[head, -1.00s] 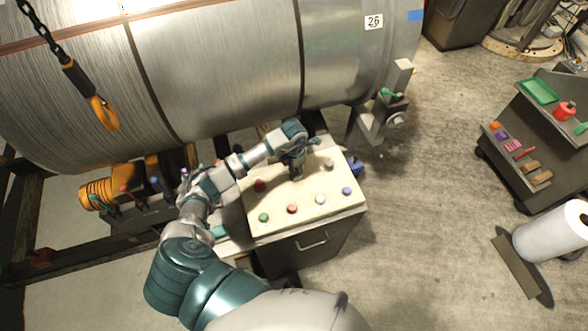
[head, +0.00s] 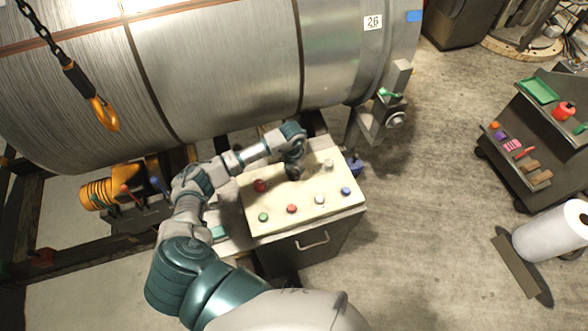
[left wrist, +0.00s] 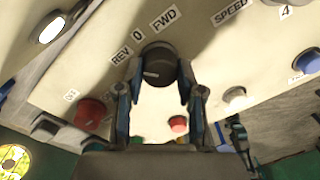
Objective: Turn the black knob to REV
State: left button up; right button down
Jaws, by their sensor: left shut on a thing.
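The black knob (left wrist: 158,62) sits on the cream control panel (head: 275,222). In the left wrist view the labels REV (left wrist: 121,55), 0 (left wrist: 138,35) and FWD (left wrist: 164,20) curve around its far side. A white mark shows on the left part of its face, on the REV side; I cannot tell if it lines up exactly. My left gripper (left wrist: 160,84) is shut on the knob, one finger on each side. In the head view the left gripper (head: 293,170) stands over the panel and mostly hides the knob. My right gripper is not in view.
Green (head: 263,217), red (head: 292,209), white (head: 320,200) and blue (head: 346,191) buttons line the front. A big metal drum (head: 220,70) stands behind; a hook (head: 104,113) hangs left.

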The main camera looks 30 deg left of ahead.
pick_arm(q)
jog(key=shift+w+a+r+n, duration=0.1)
jog(key=shift+n, duration=0.5)
jog(key=o, duration=1.1)
jog(key=shift+o, duration=0.2)
notch_tip(320, 180, up, 12)
jog(key=shift+a, duration=0.4)
jog(key=shift+f, duration=0.2)
